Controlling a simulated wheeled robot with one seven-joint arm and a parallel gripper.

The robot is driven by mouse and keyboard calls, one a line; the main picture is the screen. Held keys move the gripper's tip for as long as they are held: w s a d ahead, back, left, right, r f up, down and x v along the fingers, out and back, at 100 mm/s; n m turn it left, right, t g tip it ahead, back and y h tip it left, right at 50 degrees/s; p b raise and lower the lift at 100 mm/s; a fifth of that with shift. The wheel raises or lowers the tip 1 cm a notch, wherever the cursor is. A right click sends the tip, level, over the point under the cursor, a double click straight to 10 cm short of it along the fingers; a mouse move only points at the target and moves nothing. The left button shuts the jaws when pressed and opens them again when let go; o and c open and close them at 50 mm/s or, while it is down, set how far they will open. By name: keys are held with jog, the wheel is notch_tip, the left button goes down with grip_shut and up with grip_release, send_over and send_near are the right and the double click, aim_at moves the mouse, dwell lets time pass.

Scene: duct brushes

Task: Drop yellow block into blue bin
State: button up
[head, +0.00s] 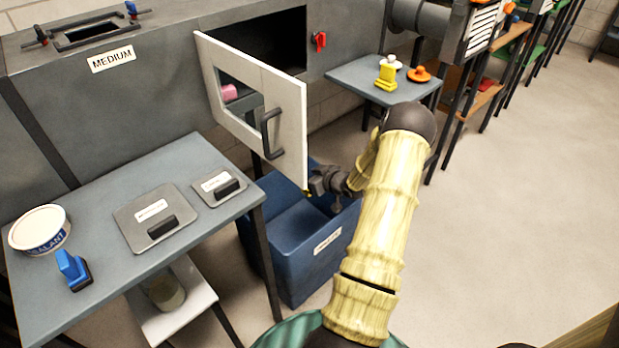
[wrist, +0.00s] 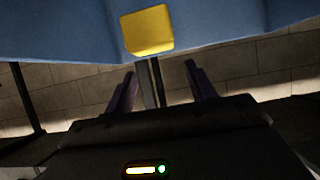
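The yellow block (wrist: 147,29) shows in the wrist view just beyond my fingertips, in front of a blue surface. I cannot tell whether it touches that surface. In the head view only a small yellow spot (head: 308,192) shows at my gripper's tip. My gripper (wrist: 161,72) has its two fingers apart, with nothing seen between them. In the head view my gripper (head: 318,186) is over the blue bin (head: 300,240), near its back edge. The bin stands on the floor with a white label on its front, and its inside is partly hidden by my arm.
A white door (head: 255,100) with a dark handle hangs open beside my gripper. Left is a grey table (head: 105,215) with a sealant tub (head: 40,230), a blue-handled brush (head: 72,268) and two panels. A small table (head: 350,80) holds yellow and orange pieces.

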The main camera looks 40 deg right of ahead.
jog(key=shift+o, duration=0.7)
jog(key=shift+s+r, duration=0.1)
jog(key=shift+s, duration=0.05)
jog(key=p+v, duration=0.6)
jog(key=v, duration=1.1)
jog(key=shift+s+d, duration=0.1)
